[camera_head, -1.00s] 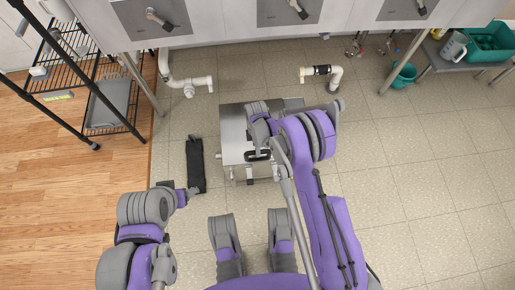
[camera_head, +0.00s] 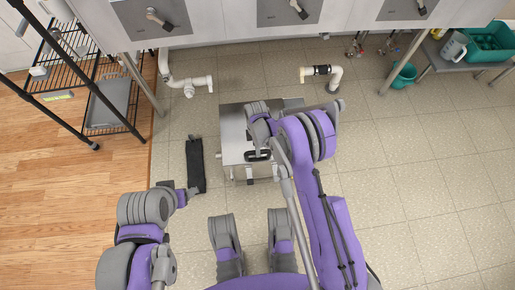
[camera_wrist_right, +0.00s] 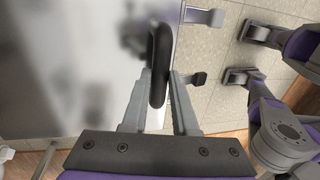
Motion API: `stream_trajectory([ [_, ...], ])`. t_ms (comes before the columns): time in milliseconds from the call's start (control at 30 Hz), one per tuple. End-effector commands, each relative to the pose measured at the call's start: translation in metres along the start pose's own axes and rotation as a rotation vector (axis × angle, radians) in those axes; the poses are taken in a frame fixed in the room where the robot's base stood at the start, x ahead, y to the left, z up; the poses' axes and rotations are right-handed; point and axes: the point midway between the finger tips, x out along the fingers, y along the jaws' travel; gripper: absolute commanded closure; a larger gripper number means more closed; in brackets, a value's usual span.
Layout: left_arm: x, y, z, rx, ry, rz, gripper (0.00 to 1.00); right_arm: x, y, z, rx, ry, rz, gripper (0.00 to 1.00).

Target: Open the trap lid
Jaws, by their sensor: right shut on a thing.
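The trap is a grey metal box (camera_head: 233,126) on the tiled floor, below the sinks in the head view. Its flat lid faces up, and much of its right side is hidden by my right arm. A black loop handle (camera_wrist_right: 161,45) stands at the lid's edge in the right wrist view. My right gripper (camera_wrist_right: 160,88) is shut on this handle, with one finger on each side of it. In the head view the handle also shows at the box's near edge (camera_head: 257,155). My left gripper (camera_head: 189,191) is low at the left, apart from the box; its jaws are too small to read.
A black wire rack (camera_head: 112,100) is at the left. The floor at the right (camera_head: 430,170) is clear.

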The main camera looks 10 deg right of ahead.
Motion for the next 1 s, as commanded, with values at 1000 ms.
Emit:
stream_trajectory([
  [1000, -0.020, 0.000, -0.004, 0.000, 0.000, 0.000, 0.32, -0.145, 0.050, 0.001, 0.001, 0.000, -0.021, 1.00],
])
